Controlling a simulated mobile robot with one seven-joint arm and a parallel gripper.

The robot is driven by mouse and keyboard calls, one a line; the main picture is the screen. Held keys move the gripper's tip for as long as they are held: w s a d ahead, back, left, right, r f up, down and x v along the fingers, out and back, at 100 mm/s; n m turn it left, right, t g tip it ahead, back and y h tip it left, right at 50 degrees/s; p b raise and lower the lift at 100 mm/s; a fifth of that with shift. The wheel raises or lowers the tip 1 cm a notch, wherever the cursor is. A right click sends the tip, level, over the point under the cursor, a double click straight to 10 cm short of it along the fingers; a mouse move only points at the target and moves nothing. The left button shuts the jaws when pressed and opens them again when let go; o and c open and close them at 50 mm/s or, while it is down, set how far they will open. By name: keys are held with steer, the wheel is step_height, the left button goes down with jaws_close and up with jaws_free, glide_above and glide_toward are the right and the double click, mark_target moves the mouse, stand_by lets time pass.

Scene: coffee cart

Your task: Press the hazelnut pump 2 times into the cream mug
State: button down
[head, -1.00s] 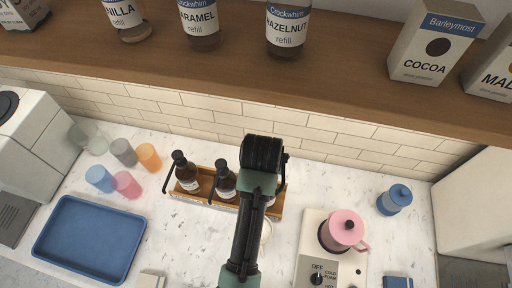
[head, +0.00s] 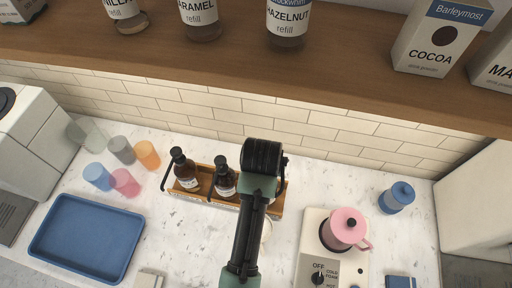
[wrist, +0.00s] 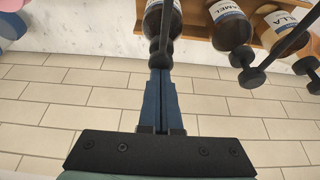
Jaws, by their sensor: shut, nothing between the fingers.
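The hazelnut pump bottle (wrist: 154,18) stands at the top middle of the wrist view, with its dark pump head (wrist: 162,56) facing me. My gripper (wrist: 161,72) is shut and empty, its blue fingertips at that pump head; I cannot tell whether they touch it. In the head view my arm hides most of this bottle at the right end of the wooden rack (head: 211,198). A pale rim, likely the cream mug (head: 267,231), shows just right of my arm, mostly hidden.
The caramel bottle (head: 224,182) and vanilla bottle (head: 185,172) stand left in the rack, their pumps close to my gripper. A pink pitcher (head: 344,230) is on the frother base at right. Coloured cups and a blue tray (head: 85,238) are at left. A shelf overhangs behind.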

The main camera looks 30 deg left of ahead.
steer(key=shift+s+f, duration=0.1)
steer(key=shift+r+p, duration=1.35)
steer(key=shift+f, duration=0.1)
steer(key=shift+f+b, duration=0.8)
steer(key=shift+f, duration=0.5)
steer(key=shift+r, duration=0.1)
steer(key=shift+r+p, duration=1.1)
steer(key=shift+r, duration=0.2)
